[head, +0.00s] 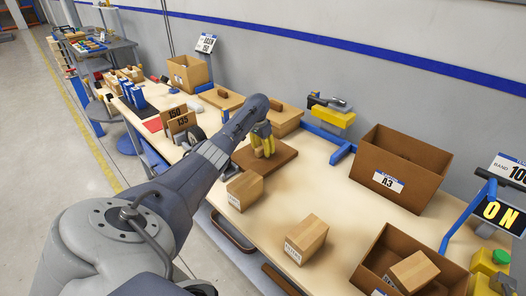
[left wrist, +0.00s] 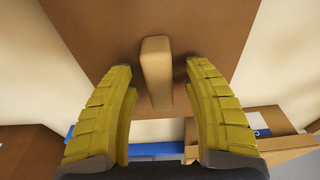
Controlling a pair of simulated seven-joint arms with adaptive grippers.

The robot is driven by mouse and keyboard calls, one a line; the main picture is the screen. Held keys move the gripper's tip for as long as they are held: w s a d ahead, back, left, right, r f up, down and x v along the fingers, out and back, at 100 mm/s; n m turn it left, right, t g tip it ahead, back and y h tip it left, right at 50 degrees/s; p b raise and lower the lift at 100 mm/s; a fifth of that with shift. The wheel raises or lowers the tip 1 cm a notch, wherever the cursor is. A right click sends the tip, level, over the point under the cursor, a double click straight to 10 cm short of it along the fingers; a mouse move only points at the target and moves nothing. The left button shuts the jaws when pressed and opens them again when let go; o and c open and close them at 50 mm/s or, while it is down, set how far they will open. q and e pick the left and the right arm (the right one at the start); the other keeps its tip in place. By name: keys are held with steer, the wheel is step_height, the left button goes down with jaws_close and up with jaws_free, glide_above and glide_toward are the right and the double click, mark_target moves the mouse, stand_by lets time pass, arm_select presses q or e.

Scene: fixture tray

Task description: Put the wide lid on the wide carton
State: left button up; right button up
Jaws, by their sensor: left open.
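The wide lid appears to be the flat brown board (head: 282,160) lying on the table, with a block-shaped handle on top. In the left wrist view the lid (left wrist: 105,35) fills the upper middle, and its handle (left wrist: 157,75) stands between my fingers. My left gripper (head: 264,149) has yellow fingers and is open. It points down over the lid, one finger on each side of the handle, with gaps showing. The wide carton appears to be the large open brown box (head: 395,188) labelled A3, at the back right. My right gripper is not in view.
A smaller closed box (head: 245,190) and another (head: 306,239) stand near the front. An open carton (head: 375,252) at front right holds a box. A blue stand (head: 330,139) lies between lid and A3 carton. Bare table lies before that carton.

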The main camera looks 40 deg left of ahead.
arm_select(q)
steer(key=shift+f, duration=0.2)
steer(key=shift+c, duration=0.4)
jaws_close()
